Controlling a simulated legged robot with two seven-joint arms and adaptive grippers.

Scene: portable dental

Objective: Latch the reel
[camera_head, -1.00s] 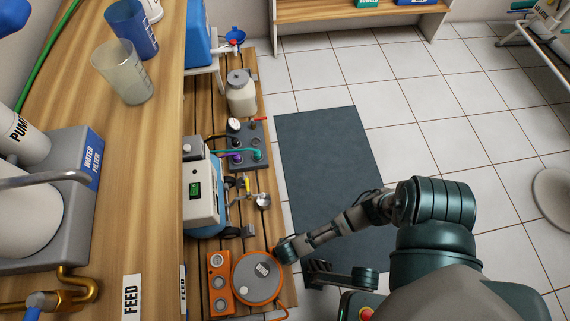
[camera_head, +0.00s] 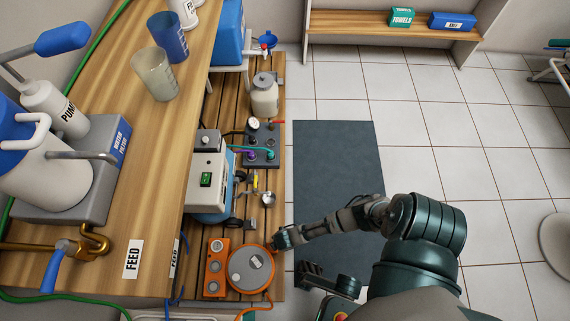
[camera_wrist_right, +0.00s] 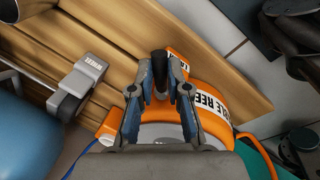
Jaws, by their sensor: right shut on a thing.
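The reel (camera_head: 240,281) is an orange round housing with a grey disc face, low on the slatted wooden deck. In the right wrist view its orange rim (camera_wrist_right: 211,72) carries a white label ending in "REEL". My right gripper (camera_head: 276,240) is at the reel's upper right edge. In the right wrist view its two fingers (camera_wrist_right: 162,88) are closed around a dark, rounded piece (camera_wrist_right: 159,64) at the reel's rim. The fingers hide part of that piece and of the reel, so I cannot tell whether the latch is engaged.
An orange panel with round dials (camera_head: 215,268) stands left of the reel. A white-and-blue unit with a green switch (camera_head: 207,182) and a grey valve block (camera_head: 262,148) are farther up the deck (camera_head: 276,205). A dark mat (camera_head: 335,160) lies on clear floor to the right.

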